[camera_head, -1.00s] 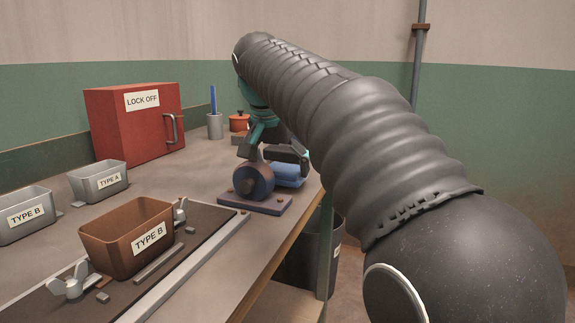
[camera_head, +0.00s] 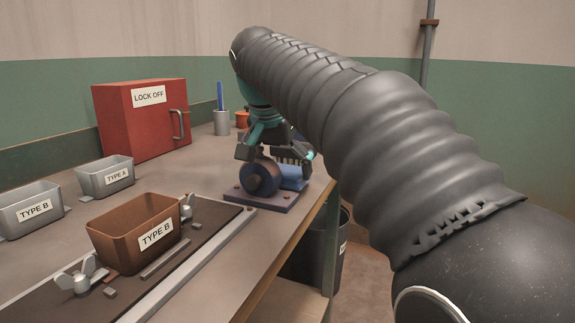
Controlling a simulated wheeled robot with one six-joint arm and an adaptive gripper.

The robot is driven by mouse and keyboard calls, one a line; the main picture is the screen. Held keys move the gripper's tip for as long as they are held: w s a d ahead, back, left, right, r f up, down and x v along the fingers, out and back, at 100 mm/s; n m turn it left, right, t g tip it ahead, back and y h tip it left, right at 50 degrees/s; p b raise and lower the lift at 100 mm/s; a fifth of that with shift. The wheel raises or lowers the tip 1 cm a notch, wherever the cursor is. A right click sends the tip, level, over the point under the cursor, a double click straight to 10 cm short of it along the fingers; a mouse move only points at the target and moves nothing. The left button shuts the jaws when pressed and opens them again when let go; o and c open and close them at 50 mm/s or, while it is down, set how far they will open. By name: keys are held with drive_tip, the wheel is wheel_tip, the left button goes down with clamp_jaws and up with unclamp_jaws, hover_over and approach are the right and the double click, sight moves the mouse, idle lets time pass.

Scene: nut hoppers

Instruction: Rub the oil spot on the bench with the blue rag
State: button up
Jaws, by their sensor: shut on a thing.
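My gripper (camera_head: 277,156) is at the far right part of the bench (camera_head: 190,205), low behind a round dark purple-blue fixture on a flat base plate (camera_head: 262,200). It is shut on the blue rag (camera_head: 293,179), which shows as a blue patch just below the fingers and right of the fixture. The fixture and the fingers hide part of the rag and the bench under it. I cannot make out the oil spot; it may be hidden behind the fixture or my gripper.
A red LOCK OFF box (camera_head: 140,122) stands at the back left. A grey cup (camera_head: 221,122) and an orange pot (camera_head: 242,119) stand behind my gripper. Grey bins (camera_head: 105,178) and a brown TYPE B hopper (camera_head: 135,235) with wing nuts stand front left. A dark bin (camera_head: 340,240) is below the bench's right edge.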

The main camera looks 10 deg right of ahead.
drive_tip(key=shift+w+r, duration=0.25)
drive_tip(key=shift+w+d+p, duration=0.7)
drive_tip(key=shift+w+d, duration=0.05)
drive_tip(key=shift+w+d+f, duration=0.15)
drive_tip(key=shift+w+d, duration=0.4)
drive_tip(key=shift+w, duration=0.2)
drive_tip(key=shift+w+d+f, duration=0.1)
drive_tip(key=shift+w+d, duration=0.45)
drive_tip(key=shift+w, duration=0.2)
drive_tip(key=shift+r, duration=0.15)
drive_tip(key=shift+r, duration=2.9)
wheel_tip(320, 180, up, 3)
